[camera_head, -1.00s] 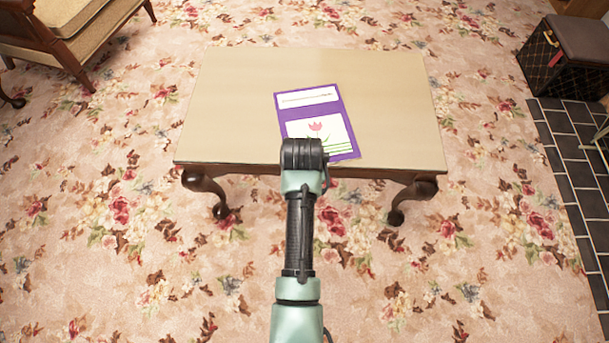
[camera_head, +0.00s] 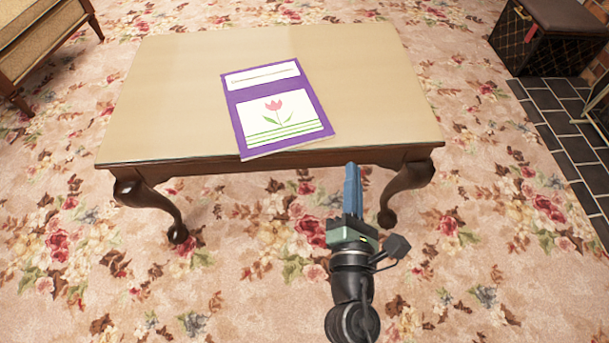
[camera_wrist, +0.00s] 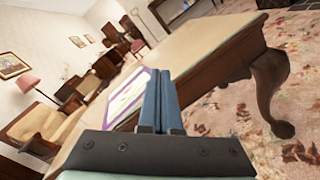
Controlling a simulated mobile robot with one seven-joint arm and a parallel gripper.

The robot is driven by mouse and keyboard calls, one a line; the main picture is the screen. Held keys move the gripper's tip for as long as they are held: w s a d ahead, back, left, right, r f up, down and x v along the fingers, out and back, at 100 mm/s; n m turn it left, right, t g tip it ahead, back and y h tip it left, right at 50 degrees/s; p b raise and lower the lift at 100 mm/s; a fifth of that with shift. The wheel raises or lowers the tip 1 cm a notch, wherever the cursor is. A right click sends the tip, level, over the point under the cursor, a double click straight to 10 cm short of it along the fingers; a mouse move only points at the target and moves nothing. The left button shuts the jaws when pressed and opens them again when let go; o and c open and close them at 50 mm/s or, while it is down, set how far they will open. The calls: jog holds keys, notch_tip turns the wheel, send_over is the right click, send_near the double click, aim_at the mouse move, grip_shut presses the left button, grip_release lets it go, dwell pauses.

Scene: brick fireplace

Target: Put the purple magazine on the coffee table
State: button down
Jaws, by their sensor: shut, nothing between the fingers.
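The purple magazine (camera_head: 276,107), with white panels and a pink tulip, lies flat on the coffee table (camera_head: 180,75), its lower edge at the table's front edge. In the wrist view the magazine (camera_wrist: 128,95) shows on the tabletop (camera_wrist: 205,50), partly hidden behind the fingers. My gripper (camera_head: 352,172) is in front of the table, to the right of and apart from the magazine. Its blue fingers are together and empty; they also show in the wrist view (camera_wrist: 161,80).
An upholstered wooden chair (camera_head: 35,45) stands at the upper left. A dark patterned box (camera_head: 548,40) stands on the right near dark hearth tiles (camera_head: 560,125). Flowered carpet surrounds the table. Most of the tabletop around the magazine is bare.

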jog(key=s+a+f+n+y+b, duration=0.45)
jog(key=n+y, duration=0.25)
jog(key=n, duration=0.6)
jog(key=p, duration=0.1)
send_near(296, 149)
jog(key=x, duration=0.5)
jog(key=r+x, duration=0.1)
jog(key=x, duration=0.1)
jog(key=shift+w+a+r, duration=0.1)
jog(key=shift+a, duration=0.1)
jog(key=shift+w, duration=0.1)
jog(key=shift+x, duration=1)
jog(key=shift+p, duration=0.3)
